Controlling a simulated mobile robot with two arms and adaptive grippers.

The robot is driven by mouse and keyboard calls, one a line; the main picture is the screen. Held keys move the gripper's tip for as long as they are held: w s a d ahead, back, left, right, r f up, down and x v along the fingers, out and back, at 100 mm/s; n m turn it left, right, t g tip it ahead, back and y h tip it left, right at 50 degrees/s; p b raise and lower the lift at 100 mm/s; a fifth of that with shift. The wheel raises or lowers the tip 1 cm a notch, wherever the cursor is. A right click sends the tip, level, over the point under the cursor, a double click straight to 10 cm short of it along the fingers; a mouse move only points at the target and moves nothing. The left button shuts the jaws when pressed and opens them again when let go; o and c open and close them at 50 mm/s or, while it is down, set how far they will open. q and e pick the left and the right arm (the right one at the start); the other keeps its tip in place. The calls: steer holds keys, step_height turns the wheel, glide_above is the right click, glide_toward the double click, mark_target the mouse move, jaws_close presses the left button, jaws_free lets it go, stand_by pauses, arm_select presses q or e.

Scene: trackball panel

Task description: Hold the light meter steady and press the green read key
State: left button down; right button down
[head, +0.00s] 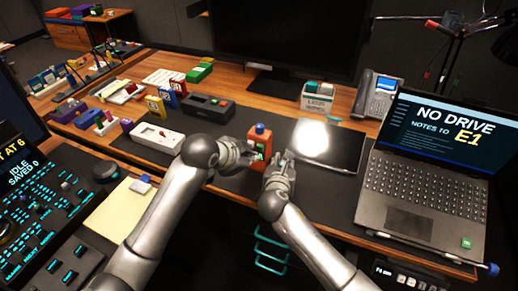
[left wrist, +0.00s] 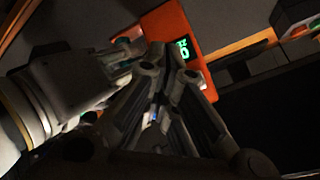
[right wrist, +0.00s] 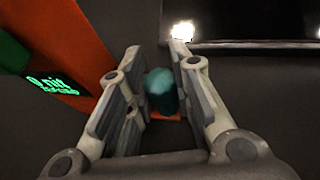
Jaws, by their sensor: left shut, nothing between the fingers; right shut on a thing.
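The orange light meter (head: 260,134) stands upright on the dark mat between my grippers. Its lit green display shows in the left wrist view (left wrist: 182,49) and reads 0 nit in the right wrist view (right wrist: 55,85). A green patch (right wrist: 12,50) shows on the meter beside the display; I cannot tell whether it is the read key. My left gripper (head: 254,157) is shut and empty, its tips close to the meter's face; contact is unclear. My right gripper (head: 276,162), beside the meter, is shut on a teal cylinder (right wrist: 160,92), with a little orange below it.
A black tablet (head: 340,148) with a bright glare lies right of the meter. A laptop (head: 430,170) stands further right. A white device (head: 150,138) and a dark box (head: 207,106) lie to the left. A small bin (head: 317,98) stands behind.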

arm_select(q)
steer(key=shift+w, duration=0.1)
stand_by(0.5)
steer(key=shift+w+d, duration=0.2)
steer(key=shift+w, duration=0.1)
steer(key=shift+w+d, duration=0.2)
steer(key=shift+w, duration=0.2)
stand_by(0.7)
stand_by(0.3)
steer(key=shift+s+a, duration=0.4)
steer(key=shift+s, duration=0.4)
steer(key=s, duration=0.1)
steer(key=s+a, duration=0.1)
steer(key=s, duration=0.1)
steer(key=s+a, duration=0.1)
steer(key=shift+s, duration=0.25)
stand_by(0.6)
